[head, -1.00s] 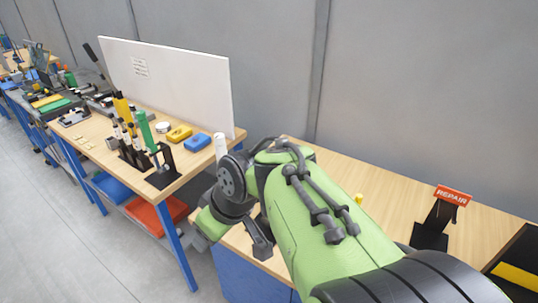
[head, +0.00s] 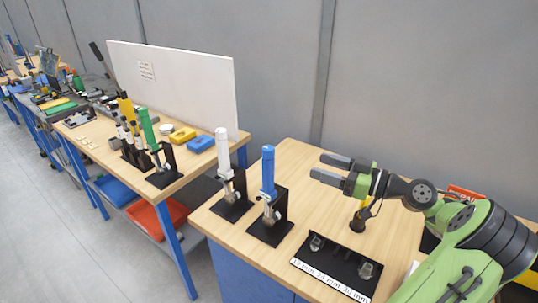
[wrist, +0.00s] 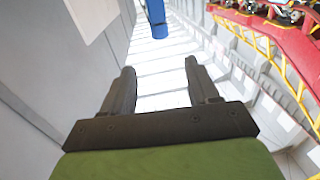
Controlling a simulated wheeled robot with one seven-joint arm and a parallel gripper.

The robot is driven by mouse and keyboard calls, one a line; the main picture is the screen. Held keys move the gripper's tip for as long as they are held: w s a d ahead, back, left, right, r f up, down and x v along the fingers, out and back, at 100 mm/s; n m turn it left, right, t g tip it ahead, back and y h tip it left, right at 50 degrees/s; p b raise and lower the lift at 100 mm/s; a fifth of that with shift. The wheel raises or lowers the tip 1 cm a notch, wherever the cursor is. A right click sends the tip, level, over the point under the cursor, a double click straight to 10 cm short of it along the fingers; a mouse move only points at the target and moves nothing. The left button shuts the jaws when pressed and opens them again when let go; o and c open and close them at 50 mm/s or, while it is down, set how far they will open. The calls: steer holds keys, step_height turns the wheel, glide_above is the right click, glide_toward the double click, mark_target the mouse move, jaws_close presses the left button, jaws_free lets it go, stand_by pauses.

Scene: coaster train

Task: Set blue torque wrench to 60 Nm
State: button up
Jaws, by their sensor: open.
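The blue torque wrench (head: 268,172) stands upright in a black stand (head: 270,230) on the near wooden bench, its blue handle on top. My gripper (head: 319,167) is open and empty. It is held roughly level above the bench, fingers pointing left toward the wrench's handle, with a clear gap between. In the wrist view, the open fingers (wrist: 158,82) have nothing between them. A blue cylindrical end (wrist: 157,22), which looks like the wrench's handle, shows beyond them at the top edge. Any scale or setting on the wrench is too small to read.
A white-handled wrench (head: 223,155) stands in its own stand just left of the blue one. A black plate with a printed label (head: 335,275) lies at the bench front. A yellow-and-black tool (head: 358,220) stands below my gripper. A REPAIR sign (head: 465,192) is partly behind my arm.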

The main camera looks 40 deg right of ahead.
mark_target(268, 148)
steer(key=x, duration=1.6)
steer(key=shift+f, duration=0.1)
steer(key=shift+s, duration=0.1)
steer(key=c, duration=1)
steer(key=shift+o, duration=0.2)
